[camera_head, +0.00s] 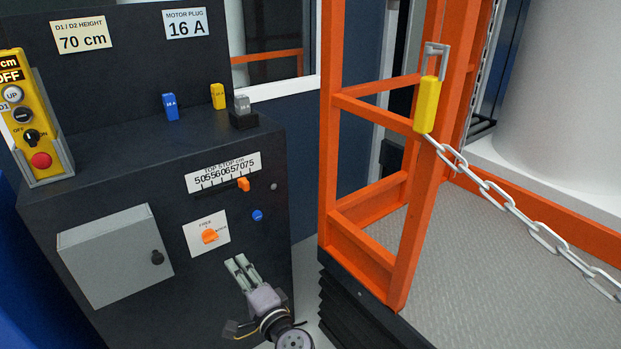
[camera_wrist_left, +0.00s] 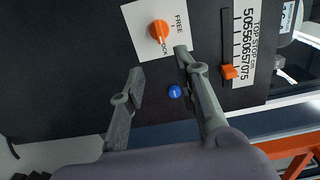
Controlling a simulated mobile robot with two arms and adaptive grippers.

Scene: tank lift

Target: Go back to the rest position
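My left gripper (camera_head: 238,262) is in front of the dark control cabinet (camera_head: 120,185), below the orange FREE/LOCK knob (camera_head: 209,236). In the left wrist view my left gripper (camera_wrist_left: 158,62) has its two fingers apart with nothing held between them. The knob (camera_wrist_left: 158,31) lies beyond the fingertips there, and a blue button (camera_wrist_left: 174,91) shows in the gap between the fingers. The knob's pointer position is too small to tell for sure. My right gripper is not in view.
The TOP STOP slider (camera_head: 243,184) sits above the knob. A grey box (camera_head: 115,255) with a black knob is at left. A yellow pendant (camera_head: 27,115), a blue plug (camera_head: 170,106) and a yellow plug (camera_head: 217,96) are above. An orange frame (camera_head: 335,130) with a chain (camera_head: 500,197) stands at right.

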